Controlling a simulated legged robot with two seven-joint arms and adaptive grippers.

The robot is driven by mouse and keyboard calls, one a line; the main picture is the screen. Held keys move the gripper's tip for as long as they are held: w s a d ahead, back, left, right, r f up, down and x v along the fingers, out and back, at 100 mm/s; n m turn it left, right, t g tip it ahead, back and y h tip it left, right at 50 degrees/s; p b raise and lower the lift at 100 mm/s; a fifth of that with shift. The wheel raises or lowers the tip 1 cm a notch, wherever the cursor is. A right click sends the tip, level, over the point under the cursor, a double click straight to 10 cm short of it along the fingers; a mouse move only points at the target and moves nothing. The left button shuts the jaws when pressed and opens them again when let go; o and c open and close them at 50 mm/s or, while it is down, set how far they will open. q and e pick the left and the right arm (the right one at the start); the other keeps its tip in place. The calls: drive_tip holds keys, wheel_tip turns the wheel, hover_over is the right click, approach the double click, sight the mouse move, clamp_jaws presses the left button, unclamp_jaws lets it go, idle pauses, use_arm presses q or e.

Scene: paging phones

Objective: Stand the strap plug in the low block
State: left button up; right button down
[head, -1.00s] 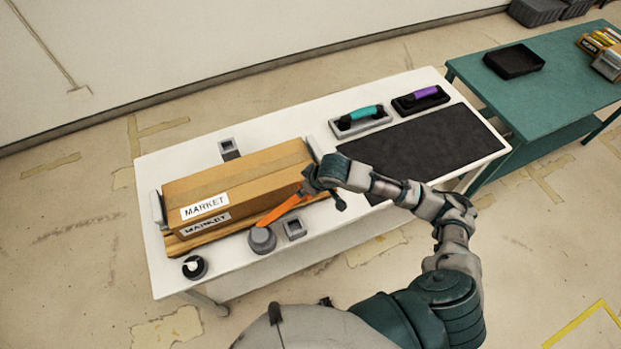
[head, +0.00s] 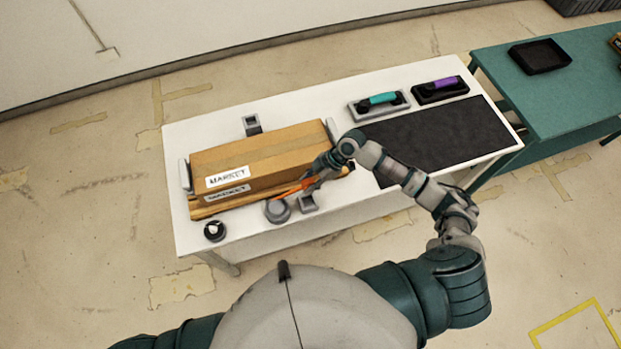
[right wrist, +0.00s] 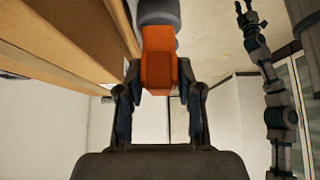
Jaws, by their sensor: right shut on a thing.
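My right gripper (head: 308,183) is shut on an orange piece (head: 288,191), which I take for the strap plug. The orange piece (right wrist: 159,60) shows between the two fingers in the right wrist view. It points left along the carton's near side, toward a grey round part (head: 277,211); I cannot tell whether they are joined. A small grey square block with a recess (head: 308,204) stands right of the round part. A similar square block (head: 252,124) stands behind the carton. I cannot tell which is the low block.
A MARKET carton (head: 262,152) lies on a wooden board between grey end stops. A dark round piece (head: 215,231) stands front left. Teal (head: 382,99) and purple (head: 446,83) handsets and a dark mat (head: 440,138) occupy the right. A green table (head: 575,90) stands beyond.

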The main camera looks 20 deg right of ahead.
wheel_tip(320, 180, down, 5)
drive_tip(key=b, duration=0.3)
drive_tip(key=shift+r, duration=0.15)
drive_tip(key=shift+f+b, duration=2.15)
drive_tip(key=shift+f, duration=0.85)
drive_tip(key=shift+p, duration=0.3)
drive_tip(key=shift+f+b, duration=0.4)
drive_tip(key=shift+f, duration=0.1)
drive_tip(key=c, duration=1)
unclamp_jaws()
drive_tip(key=shift+c, duration=0.2)
